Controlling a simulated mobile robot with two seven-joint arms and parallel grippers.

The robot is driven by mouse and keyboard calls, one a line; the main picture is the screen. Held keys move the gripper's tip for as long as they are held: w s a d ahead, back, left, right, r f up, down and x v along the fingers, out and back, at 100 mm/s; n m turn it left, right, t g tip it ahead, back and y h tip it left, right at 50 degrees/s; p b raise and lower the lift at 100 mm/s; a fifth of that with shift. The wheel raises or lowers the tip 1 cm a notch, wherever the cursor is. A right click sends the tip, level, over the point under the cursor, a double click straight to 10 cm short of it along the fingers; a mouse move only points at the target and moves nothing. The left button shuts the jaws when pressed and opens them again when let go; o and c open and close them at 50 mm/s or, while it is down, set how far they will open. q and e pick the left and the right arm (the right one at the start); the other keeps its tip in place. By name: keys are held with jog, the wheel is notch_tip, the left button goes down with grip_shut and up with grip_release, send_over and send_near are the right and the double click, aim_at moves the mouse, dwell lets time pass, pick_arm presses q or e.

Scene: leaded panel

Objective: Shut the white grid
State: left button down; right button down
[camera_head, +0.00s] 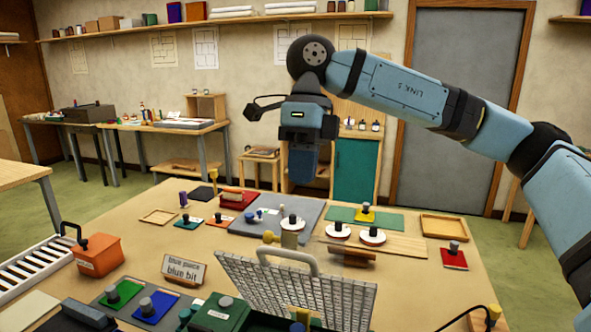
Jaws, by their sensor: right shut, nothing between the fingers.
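The white grid (300,292) is a wire mesh panel with a pale arched handle (290,252) along its top edge. It stands raised and tilted at the front middle of the table, behind a dark green box (222,314). Its lower edge is partly hidden, so I cannot see how it is hinged. My right gripper (303,178) hangs from the arm that comes in from the right. It is shut and empty, high above the far part of the table and apart from the grid. My left gripper is not in view.
A grey board (270,238) with small pieces and round white discs (372,237) lie behind the grid. An orange box (98,256) and a sign (184,269) stand to its left. A red block (454,259) lies right. The table's right front is mostly clear.

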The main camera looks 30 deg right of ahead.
send_near(290, 268)
notch_tip(290, 268, down, 3)
jog(key=shift+s+a+p, duration=0.4)
jog(key=shift+a+p, duration=0.05)
jog(key=shift+p, duration=0.25)
jog(key=shift+s+a+f, duration=0.25)
jog(key=shift+s+a, duration=0.15)
jog(key=shift+a, duration=0.1)
